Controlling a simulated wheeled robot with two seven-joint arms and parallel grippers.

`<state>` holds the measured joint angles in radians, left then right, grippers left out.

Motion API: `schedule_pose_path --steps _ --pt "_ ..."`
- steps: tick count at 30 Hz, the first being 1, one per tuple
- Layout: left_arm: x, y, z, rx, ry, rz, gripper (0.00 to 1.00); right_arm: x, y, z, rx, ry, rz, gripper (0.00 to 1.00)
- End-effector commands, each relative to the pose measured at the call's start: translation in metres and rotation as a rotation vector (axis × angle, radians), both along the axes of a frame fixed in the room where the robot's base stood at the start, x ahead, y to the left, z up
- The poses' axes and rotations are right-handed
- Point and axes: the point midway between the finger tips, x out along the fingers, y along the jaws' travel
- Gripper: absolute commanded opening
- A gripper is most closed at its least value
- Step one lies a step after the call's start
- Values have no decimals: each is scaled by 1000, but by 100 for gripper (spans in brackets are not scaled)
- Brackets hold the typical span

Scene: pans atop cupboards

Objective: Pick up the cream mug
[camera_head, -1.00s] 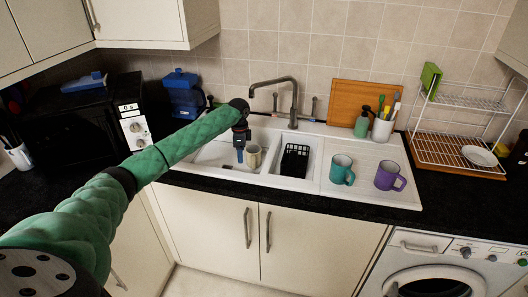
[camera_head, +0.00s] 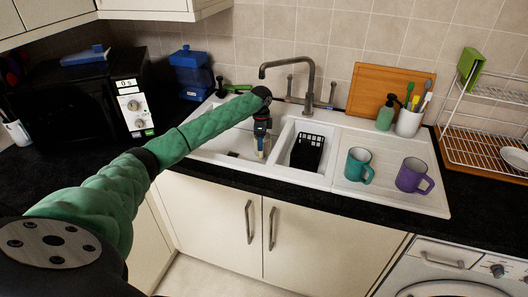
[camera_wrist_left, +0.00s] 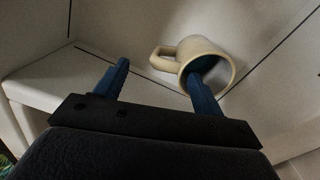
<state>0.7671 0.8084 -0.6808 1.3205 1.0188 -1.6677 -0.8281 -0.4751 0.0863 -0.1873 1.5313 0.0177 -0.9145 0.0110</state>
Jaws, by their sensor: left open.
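The cream mug (camera_wrist_left: 208,47) is in the sink basin, its open mouth facing my left wrist camera and its handle pointing left. In the head view the mug (camera_head: 267,146) is mostly hidden behind my left gripper (camera_head: 261,147). In the wrist view my left gripper (camera_wrist_left: 158,72) is open, with its blue fingers apart. The right-hand finger reaches into the mug's mouth, and the left-hand finger is outside, left of the handle. I cannot tell whether either finger touches the mug. My right gripper is not in view.
A black basket (camera_head: 307,152) sits in the small basin right of the gripper. A teal mug (camera_head: 359,166) and a purple mug (camera_head: 413,176) stand on the drainboard. The tap (camera_head: 309,85) rises behind the sink. A microwave (camera_head: 95,105) stands at left.

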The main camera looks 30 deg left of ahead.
Motion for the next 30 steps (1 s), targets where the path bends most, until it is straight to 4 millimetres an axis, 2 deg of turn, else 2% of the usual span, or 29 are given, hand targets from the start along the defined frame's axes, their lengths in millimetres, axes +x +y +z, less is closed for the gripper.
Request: schedule_pose_path --steps 1,6,10,20,30 --pt "0 0 -6 0 -1 0 69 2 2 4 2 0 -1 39" --pt "0 0 -9 0 -1 0 69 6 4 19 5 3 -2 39" --pt "0 0 -15 0 0 1 69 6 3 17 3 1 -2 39" --pt "1 1 -40 0 1 1 69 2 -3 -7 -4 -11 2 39" --pt "6 2 -72 0 1 1 69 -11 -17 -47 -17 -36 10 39"
